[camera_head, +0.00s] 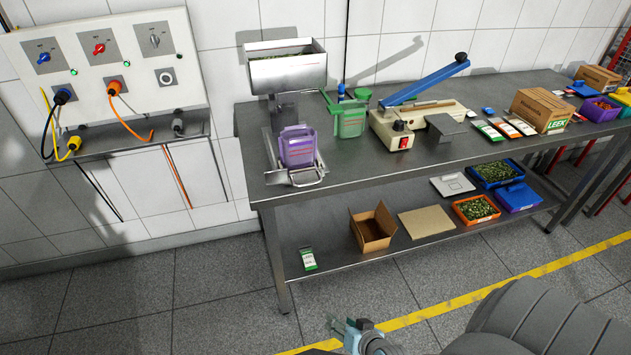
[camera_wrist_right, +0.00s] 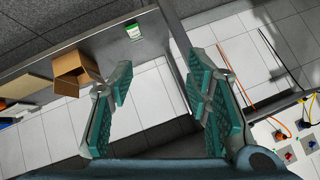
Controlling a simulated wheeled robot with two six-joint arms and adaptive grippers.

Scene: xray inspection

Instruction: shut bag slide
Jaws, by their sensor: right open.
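A steel stand at the left end of the workbench carries a hopper (camera_head: 287,73) filled with green material. Below it a purple bag-like container (camera_head: 297,149) stands upright at a low steel frame with rails (camera_head: 306,177); I cannot tell which part is the bag slide, or whether it is open or shut. My right gripper (camera_head: 343,325) is low in front of the bench, well away from these things. In the right wrist view my right gripper (camera_wrist_right: 160,85) has its teal-padded fingers spread with nothing between them. My left gripper is not in view.
A green container (camera_head: 348,121) and a blue-handled sealer (camera_head: 425,83) stand on the bench (camera_head: 375,165). An open cardboard box (camera_head: 373,229) and a seed packet (camera_head: 308,259) are on the lower shelf; both also show in the wrist view. A wall panel with cables (camera_head: 105,60) is left.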

